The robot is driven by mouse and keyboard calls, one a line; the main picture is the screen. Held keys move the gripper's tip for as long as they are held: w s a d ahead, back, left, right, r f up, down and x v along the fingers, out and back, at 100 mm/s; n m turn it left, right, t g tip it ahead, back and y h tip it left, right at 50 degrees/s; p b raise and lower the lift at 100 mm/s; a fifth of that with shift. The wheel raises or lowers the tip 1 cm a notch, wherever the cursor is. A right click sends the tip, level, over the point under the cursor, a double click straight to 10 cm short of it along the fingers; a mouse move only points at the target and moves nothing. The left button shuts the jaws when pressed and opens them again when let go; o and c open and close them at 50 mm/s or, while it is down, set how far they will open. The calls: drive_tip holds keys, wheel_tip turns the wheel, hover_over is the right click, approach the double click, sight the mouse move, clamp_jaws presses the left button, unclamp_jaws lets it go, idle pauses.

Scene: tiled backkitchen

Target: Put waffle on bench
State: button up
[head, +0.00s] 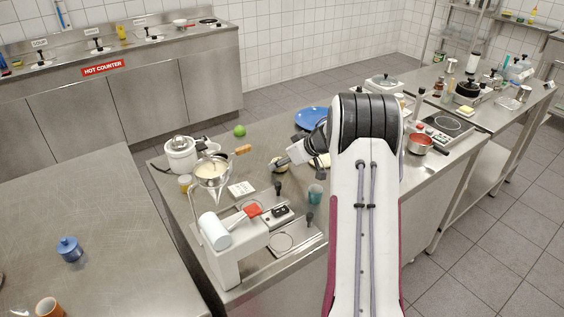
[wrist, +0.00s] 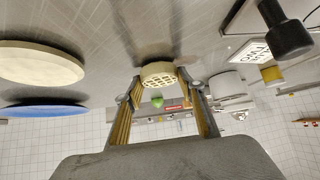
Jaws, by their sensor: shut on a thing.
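The waffle (wrist: 158,72) is a small round pale-yellow piece with a grid of pits, seen between my fingertips in the wrist view. In the head view it is a small yellowish shape (head: 281,168) at the end of my arm, partly covered by the fingers. My gripper (head: 277,165) is shut on it, with one finger on each side in the wrist view (wrist: 160,88). The waffle is low over the steel bench (head: 215,240); I cannot tell whether it touches the top.
A pale round disc (head: 320,160) and a blue plate (head: 311,118) lie behind my gripper.

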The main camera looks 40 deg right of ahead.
drive_tip(key=shift+f, duration=0.2)
drive_tip(key=o, duration=1.2)
drive_tip(key=shift+r, duration=0.1)
drive_tip(key=shift+s+r, duration=0.1)
drive_tip(key=shift+r, duration=0.05)
drive_tip(key=shift+v, duration=5.85)
